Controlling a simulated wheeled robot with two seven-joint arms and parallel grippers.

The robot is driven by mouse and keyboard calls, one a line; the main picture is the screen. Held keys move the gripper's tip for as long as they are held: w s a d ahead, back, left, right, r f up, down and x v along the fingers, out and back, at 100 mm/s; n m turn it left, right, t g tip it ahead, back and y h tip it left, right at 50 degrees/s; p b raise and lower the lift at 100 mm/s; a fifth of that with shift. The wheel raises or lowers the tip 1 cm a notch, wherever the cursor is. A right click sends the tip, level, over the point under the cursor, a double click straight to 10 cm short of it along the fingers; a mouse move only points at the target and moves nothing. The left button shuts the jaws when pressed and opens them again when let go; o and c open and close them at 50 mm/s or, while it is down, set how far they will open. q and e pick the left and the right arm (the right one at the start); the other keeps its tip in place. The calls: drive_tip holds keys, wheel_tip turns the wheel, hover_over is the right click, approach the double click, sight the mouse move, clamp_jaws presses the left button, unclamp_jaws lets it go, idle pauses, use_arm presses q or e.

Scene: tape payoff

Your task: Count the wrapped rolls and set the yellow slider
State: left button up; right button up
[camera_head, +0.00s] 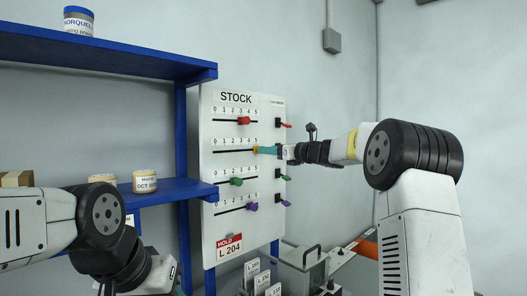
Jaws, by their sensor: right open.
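A white STOCK board (236,98) carries four rows marked 0 to 5. The yellow slider (255,150) is in the second row near the 5, partly hidden by the teal fingertips of my right gripper (267,150). That gripper is open and at the slider; I cannot tell whether it touches it. A pale roll labelled MADE OCT (144,181) stands on the lower blue shelf, with another pale roll (102,178) to its left. A roll or tub labelled NORQUEL (78,22) stands on the upper shelf. My left arm is at lower left; its fingers are out of view.
Red (243,120), green (236,181) and purple (252,207) sliders sit in the other rows. Coloured levers line the board's right edge. A red HOLD label (229,244) is at the bottom. Blue shelving (120,57) stands left; numbered tags (263,283) stand below the board.

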drive_tip(key=shift+x, duration=1.35)
clamp_jaws()
idle(0.4)
